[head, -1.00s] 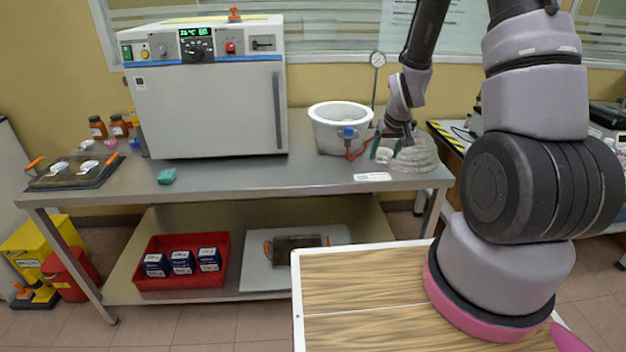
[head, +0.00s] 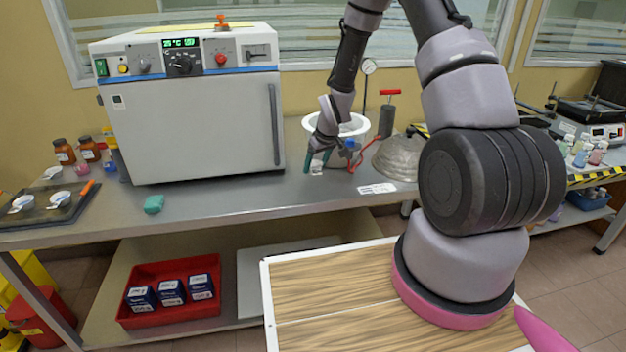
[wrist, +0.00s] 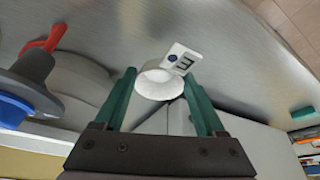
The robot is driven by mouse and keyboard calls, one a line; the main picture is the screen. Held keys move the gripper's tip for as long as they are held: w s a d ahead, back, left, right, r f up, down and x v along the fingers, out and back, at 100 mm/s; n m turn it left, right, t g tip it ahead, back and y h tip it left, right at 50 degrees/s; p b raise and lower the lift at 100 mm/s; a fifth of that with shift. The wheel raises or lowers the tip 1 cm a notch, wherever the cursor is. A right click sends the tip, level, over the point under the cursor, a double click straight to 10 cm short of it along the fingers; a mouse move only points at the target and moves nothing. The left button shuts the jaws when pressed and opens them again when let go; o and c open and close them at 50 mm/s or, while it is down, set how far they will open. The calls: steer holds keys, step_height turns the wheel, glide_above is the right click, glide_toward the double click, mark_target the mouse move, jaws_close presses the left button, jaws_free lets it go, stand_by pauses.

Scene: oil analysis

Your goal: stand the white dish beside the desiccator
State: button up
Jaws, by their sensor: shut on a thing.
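A small white dish (wrist: 153,86) with a printed tag sits between the green fingers of my gripper (wrist: 163,95) in the wrist view. My gripper is shut on it. In the head view my gripper (head: 318,163) points down at the bench, at the front left of the white pot-shaped desiccator (head: 364,128), and the dish (head: 317,170) shows small between the fingertips. I cannot tell whether it touches the bench. The desiccator has a blue valve and red tube at its front; my arm hides part of it.
A domed lid (head: 400,158) lies right of the desiccator, near a grey cylinder (head: 386,120) with a red handle. A white label (head: 377,188) lies at the front edge, and a green block (head: 154,204) at left.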

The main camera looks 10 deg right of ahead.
mark_target(316, 187)
steer(key=shift+f, duration=2.5)
steer(key=shift+f, duration=0.1)
steer(key=o, duration=1.3)
